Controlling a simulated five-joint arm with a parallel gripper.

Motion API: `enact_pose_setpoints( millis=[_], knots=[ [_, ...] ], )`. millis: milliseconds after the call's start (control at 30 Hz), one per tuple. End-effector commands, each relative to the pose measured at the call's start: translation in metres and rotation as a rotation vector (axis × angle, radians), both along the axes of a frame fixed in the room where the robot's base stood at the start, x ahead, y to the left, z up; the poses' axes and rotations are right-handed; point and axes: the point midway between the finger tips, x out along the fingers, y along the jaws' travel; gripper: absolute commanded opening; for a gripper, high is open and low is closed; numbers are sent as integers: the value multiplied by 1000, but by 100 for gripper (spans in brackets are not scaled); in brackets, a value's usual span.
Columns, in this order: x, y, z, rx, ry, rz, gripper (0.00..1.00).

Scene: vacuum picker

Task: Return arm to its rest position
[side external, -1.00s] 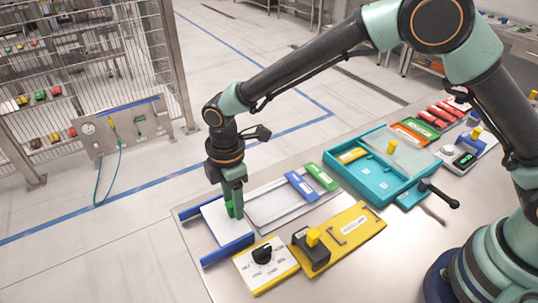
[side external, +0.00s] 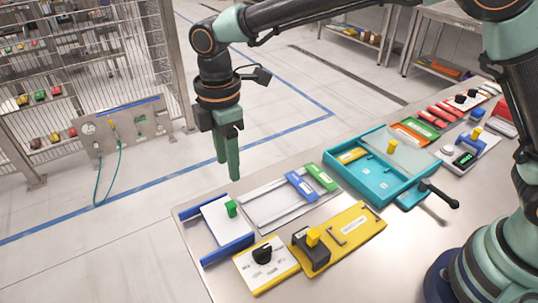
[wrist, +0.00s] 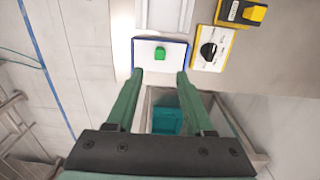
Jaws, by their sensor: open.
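My gripper (side external: 228,170) hangs above the table's left part in the side view, fingers pointing down. It is open and empty, with clear air between the fingertips and the table. In the wrist view the two green fingers (wrist: 157,78) are spread apart with nothing between them. A green block (side external: 231,208) stands on the white plate (side external: 217,222) between blue rails, below and apart from the fingers. The block also shows in the wrist view (wrist: 160,53), beyond the fingertips.
On the table are a white panel with a black knob (side external: 263,253), a yellow panel (side external: 362,222), a grey rail tray (side external: 262,209) with blue and green blocks, and a teal box (side external: 372,184) with a black handle. The air left of my gripper is free.

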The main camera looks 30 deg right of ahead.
Motion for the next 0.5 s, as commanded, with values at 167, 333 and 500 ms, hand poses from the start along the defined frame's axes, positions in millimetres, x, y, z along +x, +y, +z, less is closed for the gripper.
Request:
enact_pose_setpoints(
  millis=[167,333,500],
  knots=[
    [0,0,6,0,0,0,52],
    [0,0,6,0,0,0,52],
    [1,-8,12,7,-10,-35,52]
  ],
)
